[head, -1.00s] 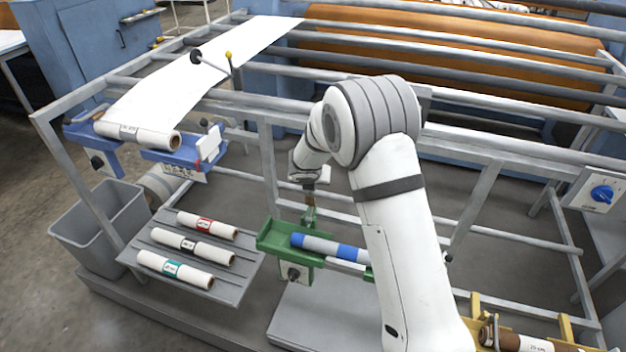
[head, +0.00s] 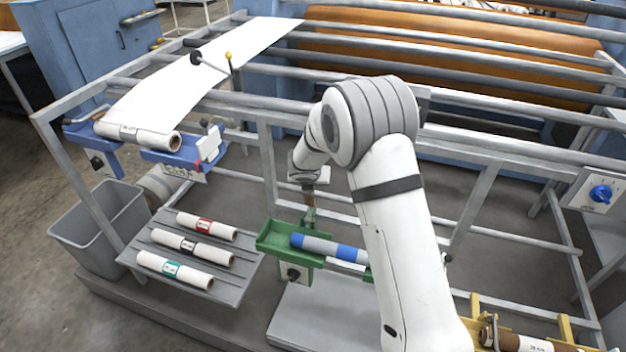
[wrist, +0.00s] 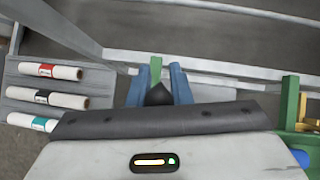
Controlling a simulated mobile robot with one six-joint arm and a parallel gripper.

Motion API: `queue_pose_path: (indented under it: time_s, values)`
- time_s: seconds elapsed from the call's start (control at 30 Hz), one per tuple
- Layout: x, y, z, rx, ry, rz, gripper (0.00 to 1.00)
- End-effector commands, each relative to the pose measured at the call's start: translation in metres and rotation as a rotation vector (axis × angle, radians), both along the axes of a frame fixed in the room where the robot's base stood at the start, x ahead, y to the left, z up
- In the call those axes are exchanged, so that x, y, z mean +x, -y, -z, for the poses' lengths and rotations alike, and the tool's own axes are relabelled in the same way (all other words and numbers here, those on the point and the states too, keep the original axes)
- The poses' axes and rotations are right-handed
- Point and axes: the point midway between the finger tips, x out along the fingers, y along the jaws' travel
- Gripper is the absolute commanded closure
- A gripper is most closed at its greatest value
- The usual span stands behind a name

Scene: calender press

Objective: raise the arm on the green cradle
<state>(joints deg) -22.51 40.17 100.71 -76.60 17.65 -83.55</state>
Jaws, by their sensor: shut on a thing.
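The green cradle (head: 273,241) stands in the middle of the head view, and its right part is hidden behind my arm. A grey roll with blue bands (head: 325,247) lies in it. A green upright, the cradle's arm (head: 309,215), rises at its back edge below my wrist. In the wrist view my gripper (wrist: 158,78) has its two blue fingers shut on the green arm, whose tip (wrist: 155,66) shows between them. A dark rounded piece sits between the fingers. Part of the green cradle shows at the right edge (wrist: 290,100).
A grey rack (head: 222,288) with three labelled rolls stands left of the cradle, beside a grey bin (head: 110,225). A blue cradle (head: 170,157) holds a white web roll at upper left. A yellow cradle (head: 477,335) is at lower right. Grey rails (head: 480,150) cross behind.

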Motion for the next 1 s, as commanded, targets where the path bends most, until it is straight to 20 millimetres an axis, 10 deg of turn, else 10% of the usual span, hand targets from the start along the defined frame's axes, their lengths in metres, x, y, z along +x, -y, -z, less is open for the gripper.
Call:
queue_pose_path:
  time_s: [0.27, 0.3, 0.5, 1.0]
  values:
    - [-0.005, 0.002, 0.010, -0.005, -0.017, 0.001, 1.00]
    - [-0.005, 0.002, 0.010, -0.005, -0.016, 0.001, 0.79]
    - [-0.003, 0.002, 0.007, -0.003, -0.011, 0.002, 0.63]
    - [-0.020, 0.000, -0.021, -0.002, -0.005, 0.002, 0.62]
